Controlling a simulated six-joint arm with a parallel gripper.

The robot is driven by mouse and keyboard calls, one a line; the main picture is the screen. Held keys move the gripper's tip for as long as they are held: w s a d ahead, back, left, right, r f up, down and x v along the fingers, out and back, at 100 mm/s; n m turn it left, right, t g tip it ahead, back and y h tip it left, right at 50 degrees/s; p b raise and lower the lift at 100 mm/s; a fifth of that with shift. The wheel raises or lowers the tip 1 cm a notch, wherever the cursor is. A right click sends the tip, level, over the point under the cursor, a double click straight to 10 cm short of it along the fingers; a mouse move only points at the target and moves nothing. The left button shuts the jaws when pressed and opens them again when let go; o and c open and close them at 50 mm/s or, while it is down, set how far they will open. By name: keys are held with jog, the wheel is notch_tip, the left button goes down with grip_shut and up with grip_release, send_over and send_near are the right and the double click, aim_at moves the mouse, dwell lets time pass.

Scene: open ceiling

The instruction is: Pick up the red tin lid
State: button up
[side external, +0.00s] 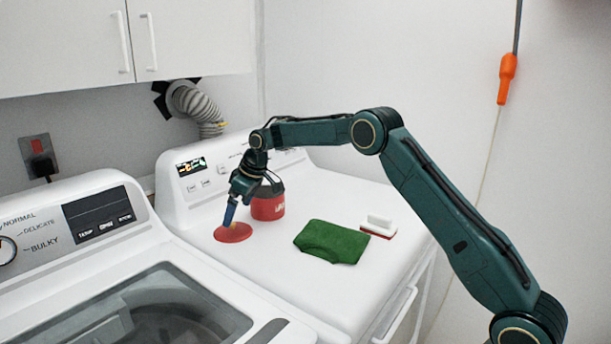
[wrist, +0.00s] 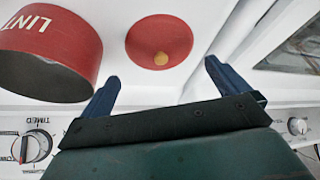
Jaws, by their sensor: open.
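The red tin lid (side external: 231,233) is a flat red disc with a small tan knob, lying on the white dryer top. In the wrist view the lid (wrist: 141,38) shows at top centre, just beyond the fingertips. My gripper (side external: 229,222) points down just over the lid in the side view. In the wrist view its two blue fingers (wrist: 162,72) are spread apart with nothing between them. The lid appears to lie forward of the fingertips, and I cannot tell whether they touch it.
A red tin (side external: 268,205) marked LINT stands right behind my gripper; it also shows in the wrist view (wrist: 60,38). A green cloth (side external: 331,241) and a white-and-red brush (side external: 379,227) lie to the right. The dryer's control panel rises behind. A washer (side external: 120,275) stands at left.

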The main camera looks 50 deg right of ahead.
aim_at(234, 224)
jog(key=shift+x, duration=2.65)
jog(key=shift+s, duration=0.2)
